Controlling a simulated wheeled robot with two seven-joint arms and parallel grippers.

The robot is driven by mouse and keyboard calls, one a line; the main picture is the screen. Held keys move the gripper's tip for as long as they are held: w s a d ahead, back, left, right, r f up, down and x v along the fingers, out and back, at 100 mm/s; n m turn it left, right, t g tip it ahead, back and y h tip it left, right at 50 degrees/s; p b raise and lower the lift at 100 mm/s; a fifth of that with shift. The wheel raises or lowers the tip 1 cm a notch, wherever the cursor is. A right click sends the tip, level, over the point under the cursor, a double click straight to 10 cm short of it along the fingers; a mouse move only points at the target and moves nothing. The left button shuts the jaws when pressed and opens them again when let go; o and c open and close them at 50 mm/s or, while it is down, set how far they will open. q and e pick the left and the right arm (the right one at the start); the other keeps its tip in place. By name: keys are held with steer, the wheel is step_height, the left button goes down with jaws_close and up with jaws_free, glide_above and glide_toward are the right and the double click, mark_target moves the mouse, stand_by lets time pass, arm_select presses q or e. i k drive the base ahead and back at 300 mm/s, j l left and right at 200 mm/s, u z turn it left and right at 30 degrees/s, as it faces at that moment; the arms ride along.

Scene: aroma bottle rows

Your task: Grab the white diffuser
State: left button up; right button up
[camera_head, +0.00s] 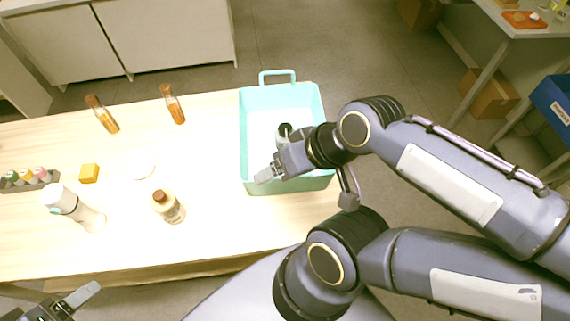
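A white cylindrical diffuser (60,200) with a pale, wide lower end stands at the left of the table. My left gripper (78,299) is at the bottom left corner, below the table's front edge and apart from the diffuser; only part of it shows. My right gripper (266,174) is over the left side of a turquoise basket (242,120), with nothing clearly seen between its fingers. A grey-white item with a dark round top (284,130) is inside the basket, partly hidden by my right gripper.
A cream bottle with a brown cap (170,209) stands mid-table. Two amber bottles, one left (104,117) and one right (174,106), are at the back. A yellow block (89,173), a white disc (142,168) and a rack of small bottles (28,181) are leftward.

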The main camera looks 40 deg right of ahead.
mark_target(52, 195)
steer(key=i+j+z, duration=0.1)
steer(key=j, duration=0.45)
steer(key=i+j+z, duration=0.1)
steer(key=j, duration=0.45)
steer(key=i+j+z, duration=0.1)
steer(key=i+j, duration=0.15)
steer(key=j, duration=0.3)
steer(key=i+j+z, duration=0.1)
steer(key=j, duration=0.45)
steer(key=j+z, duration=0.1)
steer(key=j, duration=0.5)
steer(key=i, duration=0.05)
